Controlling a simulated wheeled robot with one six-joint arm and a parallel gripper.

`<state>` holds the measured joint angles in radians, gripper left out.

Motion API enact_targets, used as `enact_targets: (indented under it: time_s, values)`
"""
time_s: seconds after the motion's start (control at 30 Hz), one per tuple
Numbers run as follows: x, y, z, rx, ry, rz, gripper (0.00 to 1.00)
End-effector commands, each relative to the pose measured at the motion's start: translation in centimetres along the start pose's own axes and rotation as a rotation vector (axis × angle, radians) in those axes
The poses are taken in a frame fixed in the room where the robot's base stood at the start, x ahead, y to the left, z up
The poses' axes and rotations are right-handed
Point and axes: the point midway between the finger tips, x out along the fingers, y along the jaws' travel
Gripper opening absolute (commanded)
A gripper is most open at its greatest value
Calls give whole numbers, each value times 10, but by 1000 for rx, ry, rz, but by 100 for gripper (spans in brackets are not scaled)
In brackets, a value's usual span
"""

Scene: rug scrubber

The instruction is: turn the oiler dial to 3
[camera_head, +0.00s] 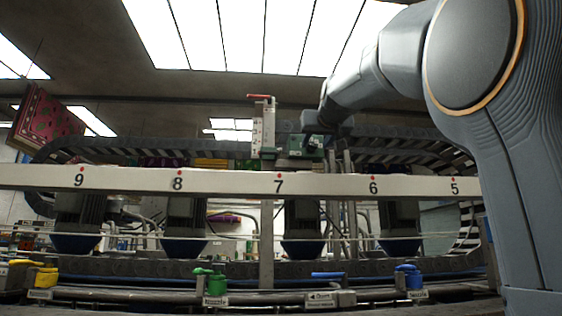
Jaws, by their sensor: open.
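My arm comes in from the right and reaches to the middle of the view. My gripper (316,132) is at its end, small and dark, open, just above and in front of a green unit (294,154) behind the white rail. This unit has small dark parts on top and may be the oiler. I cannot make out a dial face, a pointer or a number 3 on it. I cannot tell whether the fingers touch the unit. A white upright gauge with a scale (263,130) and a red-tipped top stands just left of the unit.
A long white rail (225,183) numbered 9 to 5 crosses in front. Dark motor-like units with blue bottoms (303,247) hang behind it. Green (215,284), yellow (46,278) and blue (408,276) valves line the front edge.

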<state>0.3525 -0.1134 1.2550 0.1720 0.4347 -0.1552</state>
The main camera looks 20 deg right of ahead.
Motion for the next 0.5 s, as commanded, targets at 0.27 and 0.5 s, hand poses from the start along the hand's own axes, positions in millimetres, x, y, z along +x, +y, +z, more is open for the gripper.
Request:
enact_targets:
  time_s: [0.27,0.5]
  values:
    - [26,0,0,-1,-1,0,43]
    - [28,0,0,-1,0,0,43]
